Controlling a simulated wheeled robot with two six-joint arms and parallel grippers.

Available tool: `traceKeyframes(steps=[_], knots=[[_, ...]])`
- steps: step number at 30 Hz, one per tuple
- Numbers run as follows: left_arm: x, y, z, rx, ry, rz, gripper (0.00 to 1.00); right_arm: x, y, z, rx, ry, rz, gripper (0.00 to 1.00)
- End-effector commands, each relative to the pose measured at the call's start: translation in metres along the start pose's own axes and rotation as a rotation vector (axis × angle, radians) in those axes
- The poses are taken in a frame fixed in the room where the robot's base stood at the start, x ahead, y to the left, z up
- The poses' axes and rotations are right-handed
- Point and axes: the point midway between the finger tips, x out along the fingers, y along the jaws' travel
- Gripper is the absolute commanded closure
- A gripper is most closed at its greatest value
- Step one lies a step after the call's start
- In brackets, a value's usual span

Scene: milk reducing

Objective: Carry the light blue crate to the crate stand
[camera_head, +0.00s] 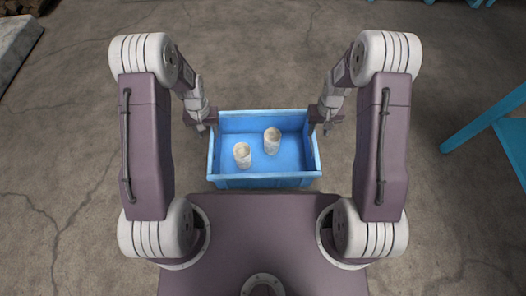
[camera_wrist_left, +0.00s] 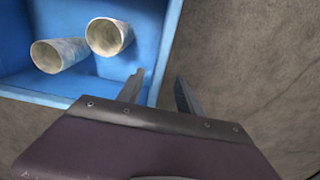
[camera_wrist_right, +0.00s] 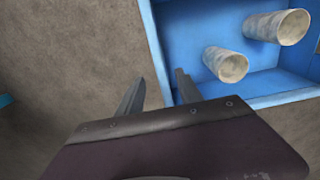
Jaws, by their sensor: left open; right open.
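The light blue crate (camera_head: 265,183) sits upright in front of my base. Two whitish cups, a left one (camera_head: 242,155) and a right one (camera_head: 272,141), stand inside it. My left gripper (camera_head: 207,122) is at the crate's left side, open. In the left wrist view its fingers (camera_wrist_left: 160,92) are on either side of the crate's side wall (camera_wrist_left: 167,50). My right gripper (camera_head: 325,122) is at the right side, open. In the right wrist view its fingers (camera_wrist_right: 160,92) likewise straddle the opposite wall (camera_wrist_right: 155,45). Contact with the walls is unclear.
A blue piece of furniture with slanted legs (camera_head: 490,122) is cut off at the right edge; I cannot tell whether it is the crate stand. A pale slab (camera_head: 18,45) lies at the top left. The cracked floor (camera_head: 270,60) beyond the crate is clear.

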Motion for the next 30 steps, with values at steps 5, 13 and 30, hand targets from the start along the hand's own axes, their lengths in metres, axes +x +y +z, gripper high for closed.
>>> traceKeyframes(steps=[5,13,30], knots=[[0.033,0.000,0.002,0.000,-0.005,0.000,0.57,0.033,0.000,0.002,0.000,-0.005,0.000,0.57],[0.072,0.000,0.001,0.000,-0.003,0.000,0.57,0.072,0.000,0.001,0.000,-0.003,0.000,0.57],[0.080,0.000,0.001,0.000,-0.001,0.000,0.99,0.080,0.000,0.001,0.000,-0.001,0.000,0.99]])
